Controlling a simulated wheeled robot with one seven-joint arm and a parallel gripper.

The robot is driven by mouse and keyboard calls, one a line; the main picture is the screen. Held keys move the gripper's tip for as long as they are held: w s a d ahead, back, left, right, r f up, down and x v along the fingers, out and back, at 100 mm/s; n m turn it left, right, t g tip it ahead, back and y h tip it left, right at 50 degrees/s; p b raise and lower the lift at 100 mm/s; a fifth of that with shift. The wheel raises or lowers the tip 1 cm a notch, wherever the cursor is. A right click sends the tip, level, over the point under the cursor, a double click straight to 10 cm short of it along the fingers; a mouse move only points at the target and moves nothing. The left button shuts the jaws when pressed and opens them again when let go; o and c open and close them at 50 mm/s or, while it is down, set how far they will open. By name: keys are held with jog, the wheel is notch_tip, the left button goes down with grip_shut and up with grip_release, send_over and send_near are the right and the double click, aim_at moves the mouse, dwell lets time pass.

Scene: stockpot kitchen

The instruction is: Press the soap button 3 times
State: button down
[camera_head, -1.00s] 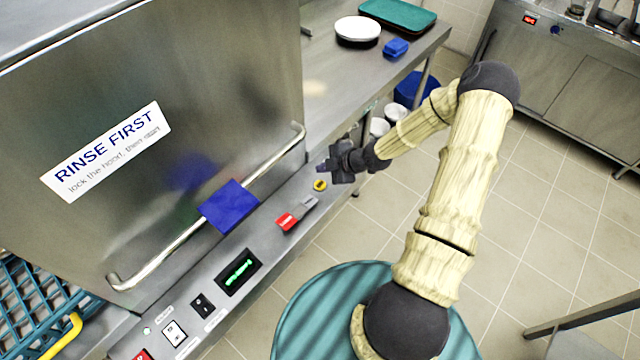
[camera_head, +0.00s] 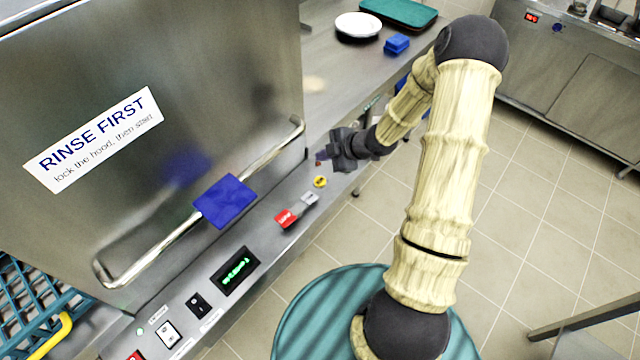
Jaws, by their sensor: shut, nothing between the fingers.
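My gripper (camera_head: 321,159) is shut and empty. It hangs over the far right end of the dishwasher's control strip, just above and beyond a round yellow button (camera_head: 320,181). A gap shows between them in the picture. No label marks the soap button legibly, so I cannot tell whether the yellow one is it. The strip also carries a red-and-grey latch or switch (camera_head: 286,217), a green-lit display (camera_head: 236,270), a black rocker switch (camera_head: 198,305) and a white switch (camera_head: 168,333). Anything directly behind the gripper is hidden.
The dishwasher hood (camera_head: 200,80) with its bar handle (camera_head: 270,158) and blue plate (camera_head: 225,201) rises behind the strip. A steel counter (camera_head: 340,75) at the back holds white plates (camera_head: 358,25), a blue block (camera_head: 397,44) and a green tray (camera_head: 400,12). Tiled floor (camera_head: 540,220) lies open at right.

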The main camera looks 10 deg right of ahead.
aim_at(324, 182)
jog(key=shift+r, duration=0.2)
notch_tip(324, 182, down, 9)
jog(key=b, duration=0.8)
dwell(2.0)
jog(key=shift+f, duration=0.35)
jog(key=shift+f+b, duration=0.5)
jog(key=shift+b, duration=0.1)
dwell(0.6)
jog(key=shift+r, duration=0.15)
jog(key=shift+r+p, duration=0.8)
jog(key=shift+p, duration=0.1)
